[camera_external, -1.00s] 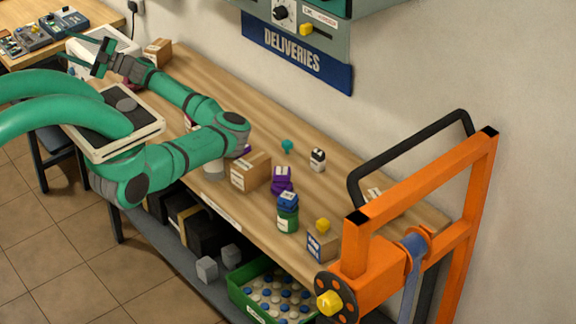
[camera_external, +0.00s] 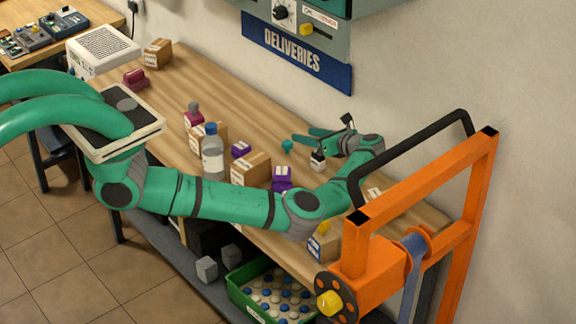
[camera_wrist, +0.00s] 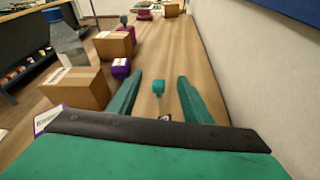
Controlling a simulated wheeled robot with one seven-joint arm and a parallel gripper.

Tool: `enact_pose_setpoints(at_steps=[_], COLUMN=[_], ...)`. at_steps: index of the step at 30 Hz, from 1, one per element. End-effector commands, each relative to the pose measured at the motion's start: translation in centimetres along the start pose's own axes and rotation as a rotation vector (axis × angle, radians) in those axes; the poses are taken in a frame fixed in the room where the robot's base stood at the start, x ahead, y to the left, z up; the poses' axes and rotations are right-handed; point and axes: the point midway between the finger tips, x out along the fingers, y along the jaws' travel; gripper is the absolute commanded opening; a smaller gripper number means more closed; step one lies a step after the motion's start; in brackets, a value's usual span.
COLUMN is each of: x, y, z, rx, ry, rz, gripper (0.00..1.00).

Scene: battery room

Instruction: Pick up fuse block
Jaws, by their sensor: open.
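My gripper (camera_external: 304,136) is open and empty, low over the right part of the wooden bench, its fingers pointing left along it. In the wrist view, its two green fingers (camera_wrist: 158,82) are spread apart. A small teal knob-like thing (camera_external: 287,146) stands just beyond the fingertips; it also shows between them in the wrist view (camera_wrist: 158,87). A small black and white block (camera_external: 318,162) sits beside the gripper, partly hidden by it. Purple blocks with white labels (camera_external: 282,180) stand nearer the front edge. I cannot tell which of these is the fuse block.
An orange frame (camera_external: 468,210) with a black bar stands at the right end. The wall closes off the back. The bench's middle strip is clear.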

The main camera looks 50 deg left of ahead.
Motion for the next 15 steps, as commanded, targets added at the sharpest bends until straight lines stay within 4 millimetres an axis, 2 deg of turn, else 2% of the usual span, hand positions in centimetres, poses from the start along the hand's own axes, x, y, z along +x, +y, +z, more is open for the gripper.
enact_pose_setpoints(at_steps=[1,3,7,11,15], x=[-2.6,-5.1,-7.6,-7.4,-5.3], y=[-0.3,-0.4,-0.3,-0.3,-0.5], z=[-2.0,-4.0,-6.1,-6.7,-6.9], rx=[-0.034,-0.077,-0.121,-0.134,-0.134], ry=[0.023,0.052,0.083,0.092,0.092], rz=[-0.029,-0.052,-0.072,-0.074,-0.074], gripper=[0.45,0.45,0.45,0.45,0.45])
